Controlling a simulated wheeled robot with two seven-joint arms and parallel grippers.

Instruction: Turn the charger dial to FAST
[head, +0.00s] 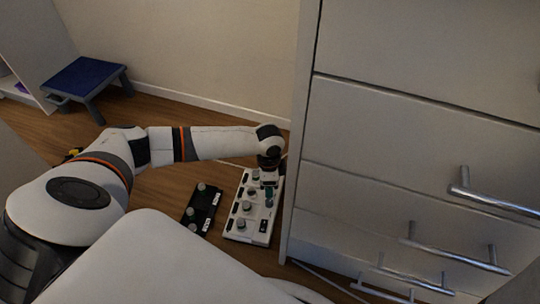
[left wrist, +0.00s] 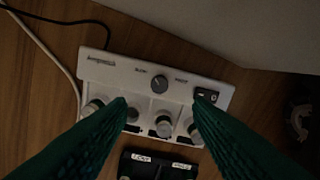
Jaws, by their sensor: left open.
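The white charger (head: 235,230) lies on the wooden floor beside the drawer cabinet. In the left wrist view the charger (left wrist: 120,68) shows a round dark dial (left wrist: 159,84) near its upper middle, with small labels on both sides, too blurred to read surely. Its pointer direction is unclear. My left gripper (head: 268,164) is over the charger's far end, hiding part of it. In the left wrist view its green fingers (left wrist: 159,106) are open, one tip on each side below the dial, with nothing between them gripped. Contact with the charger cannot be told. My right gripper is out of view.
Several round-topped cells (left wrist: 163,126) stand in the charger's bays, near the fingers. A black holder (head: 205,201) with cells lies to its left. The drawer cabinet (head: 400,130) stands close on the right. A blue-topped stool (head: 85,75) is far left. Cables run across the floor.

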